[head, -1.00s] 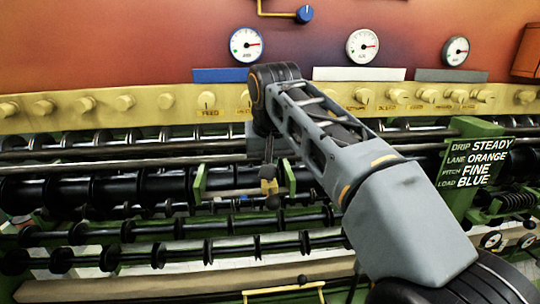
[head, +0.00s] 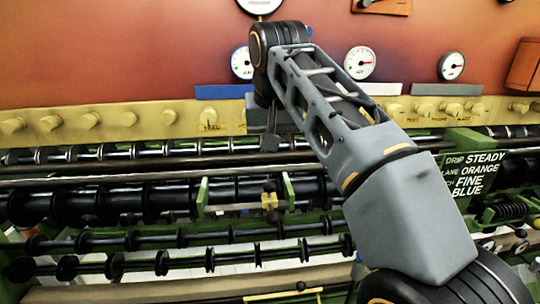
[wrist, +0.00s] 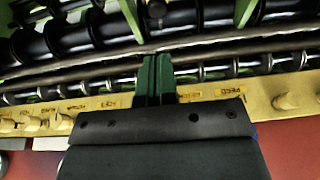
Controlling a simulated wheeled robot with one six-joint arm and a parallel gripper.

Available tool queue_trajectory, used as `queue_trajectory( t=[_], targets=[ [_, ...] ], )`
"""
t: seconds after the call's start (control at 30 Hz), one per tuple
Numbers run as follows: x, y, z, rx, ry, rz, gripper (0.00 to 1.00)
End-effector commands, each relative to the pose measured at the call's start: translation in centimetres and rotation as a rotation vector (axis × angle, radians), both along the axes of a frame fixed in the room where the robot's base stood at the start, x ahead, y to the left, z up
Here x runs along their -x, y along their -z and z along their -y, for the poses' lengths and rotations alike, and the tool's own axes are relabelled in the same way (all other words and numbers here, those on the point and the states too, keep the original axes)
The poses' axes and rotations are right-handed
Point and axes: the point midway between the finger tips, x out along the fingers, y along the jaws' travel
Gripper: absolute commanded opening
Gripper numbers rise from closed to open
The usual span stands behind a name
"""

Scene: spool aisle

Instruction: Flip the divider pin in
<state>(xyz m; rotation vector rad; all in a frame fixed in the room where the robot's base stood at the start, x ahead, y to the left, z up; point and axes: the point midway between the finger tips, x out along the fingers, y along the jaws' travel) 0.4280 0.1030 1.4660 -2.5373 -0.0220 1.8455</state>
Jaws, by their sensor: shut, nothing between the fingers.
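The part I take for the divider pin (head: 270,201) is a small yellow piece with a dark knob, on a bar between two green brackets (head: 202,196). In the wrist view a dark round knob (wrist: 156,9) shows between the green brackets (wrist: 132,18) at the top edge. My gripper (head: 270,143) is above the pin and apart from it, in front of the yellow rail. In the wrist view its green fingers (wrist: 157,80) are together with nothing between them. Whether the pin is seated cannot be told.
Several dark rollers (head: 90,203) and rods run across the machine. A yellow rail with knobs (head: 88,120) runs behind them. A green sign (head: 465,172) reads DRIP STEADY, LANE ORANGE, PITCH FINE, LOAD BLUE, partly covered by my arm. Round gauges (head: 360,62) are on the red wall.

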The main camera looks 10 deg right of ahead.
Motion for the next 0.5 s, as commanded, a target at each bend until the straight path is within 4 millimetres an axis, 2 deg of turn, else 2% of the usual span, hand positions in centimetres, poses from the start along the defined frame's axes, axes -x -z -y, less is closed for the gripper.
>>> queue_trajectory(
  t=[0.03, 0.2, 0.5],
  targets=[
    [0.2, -0.9, 0.0, -0.001, -0.001, 0.002, 0.00],
    [0.8, -2.7, 0.0, 0.000, -0.001, 0.002, 0.00],
    [1.1, -3.5, 0.0, 0.000, -0.001, 0.000, 0.00]
  ],
)
